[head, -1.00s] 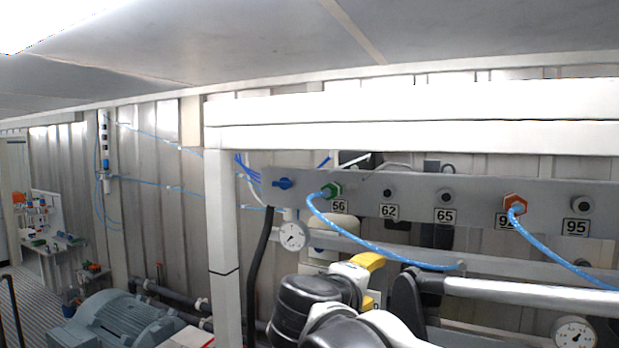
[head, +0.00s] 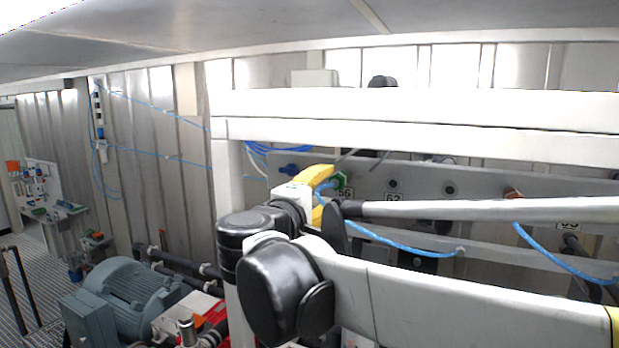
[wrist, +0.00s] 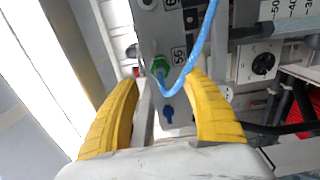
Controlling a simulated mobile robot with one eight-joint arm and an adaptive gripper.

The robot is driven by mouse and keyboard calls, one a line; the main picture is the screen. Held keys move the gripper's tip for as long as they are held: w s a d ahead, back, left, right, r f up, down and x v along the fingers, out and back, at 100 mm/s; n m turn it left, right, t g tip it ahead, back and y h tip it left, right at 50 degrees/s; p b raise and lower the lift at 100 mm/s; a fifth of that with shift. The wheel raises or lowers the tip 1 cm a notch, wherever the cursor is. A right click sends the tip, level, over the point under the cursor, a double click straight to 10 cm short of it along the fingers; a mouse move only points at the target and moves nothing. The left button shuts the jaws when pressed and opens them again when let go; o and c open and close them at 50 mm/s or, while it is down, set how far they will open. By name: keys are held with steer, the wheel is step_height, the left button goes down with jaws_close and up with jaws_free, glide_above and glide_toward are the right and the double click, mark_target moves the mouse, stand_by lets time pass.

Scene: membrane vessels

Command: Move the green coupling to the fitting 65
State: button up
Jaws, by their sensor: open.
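The green coupling (head: 341,182) sits on the panel at the fitting labelled 56, with a blue hose hanging from it. In the wrist view the green coupling (wrist: 159,66) shows just beyond and between my yellow fingertips. My gripper (wrist: 161,82) is open, with one finger on each side of the coupling's line and nothing held. In the head view my gripper (head: 325,189) is in front of the coupling and partly covers it and its hose. Fitting 65 (head: 449,188) is a bare dark fitting farther right on the panel; my arm hides its label.
Fitting 62 (head: 394,184) is bare, between 56 and 65. An orange coupling (head: 512,193) with its own blue hose is right of 65. A blue valve (wrist: 168,113) is close to the green coupling. A white frame beam (head: 420,135) runs above the panel.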

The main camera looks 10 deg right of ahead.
mark_target(338, 182)
steer(key=shift+b+x, duration=0.3)
steer(key=shift+x, duration=4.15)
jaws_close()
steer(key=shift+s+a+f, duration=0.1)
steer(key=shift+s+a, duration=0.1)
steer(key=shift+v, duration=2.75)
